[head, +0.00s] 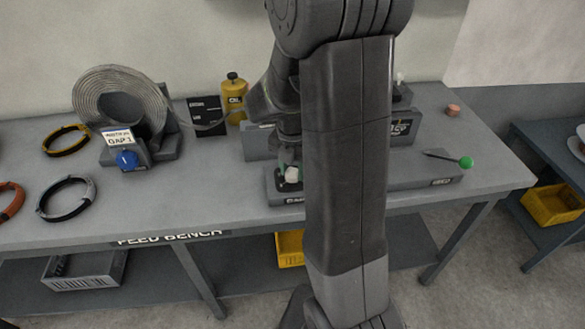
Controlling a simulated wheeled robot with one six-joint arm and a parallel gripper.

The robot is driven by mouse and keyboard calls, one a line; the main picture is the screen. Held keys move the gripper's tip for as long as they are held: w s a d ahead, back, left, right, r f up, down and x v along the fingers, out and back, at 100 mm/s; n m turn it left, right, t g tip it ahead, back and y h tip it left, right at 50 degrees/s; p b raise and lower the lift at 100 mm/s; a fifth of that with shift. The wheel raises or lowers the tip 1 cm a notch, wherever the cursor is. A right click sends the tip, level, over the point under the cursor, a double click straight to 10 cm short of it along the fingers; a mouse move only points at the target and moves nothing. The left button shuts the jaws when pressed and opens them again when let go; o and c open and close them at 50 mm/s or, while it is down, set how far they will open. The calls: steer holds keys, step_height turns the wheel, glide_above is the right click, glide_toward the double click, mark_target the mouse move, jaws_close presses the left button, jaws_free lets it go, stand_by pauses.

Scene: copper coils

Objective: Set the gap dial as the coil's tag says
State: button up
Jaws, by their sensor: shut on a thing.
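The coil (108,92) stands upright at the bench's left, a pale grey roll of strip. Its white tag (118,136) appears to read "GAP 1"; the smaller upper line is hard to read. My gripper (289,180) points down at the low grey block in the middle of the bench. It is shut on a small pale knob (292,174) with green beside it, which seems to be the gap dial. Any dial marks are too small to read, and my own arm hides much of the area right of it.
A blue knob (127,159) is below the tag. A yellow oil can (234,98) and black board (207,115) stand behind. A green-ended lever (465,162) is at right. Strap rings (66,198) lie at left. The bench front (150,215) between is clear.

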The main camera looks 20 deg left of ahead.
mark_target(292, 172)
stand_by(0.3)
steer(key=o, duration=1)
steer(key=shift+r, duration=0.1)
step_height(292, 172, up, 14)
steer(key=shift+f, duration=0.15)
steer(key=shift+f, duration=0.15)
step_height(292, 172, down, 14)
steer(key=shift+r, duration=0.2)
steer(key=shift+r, duration=0.1)
stand_by(0.4)
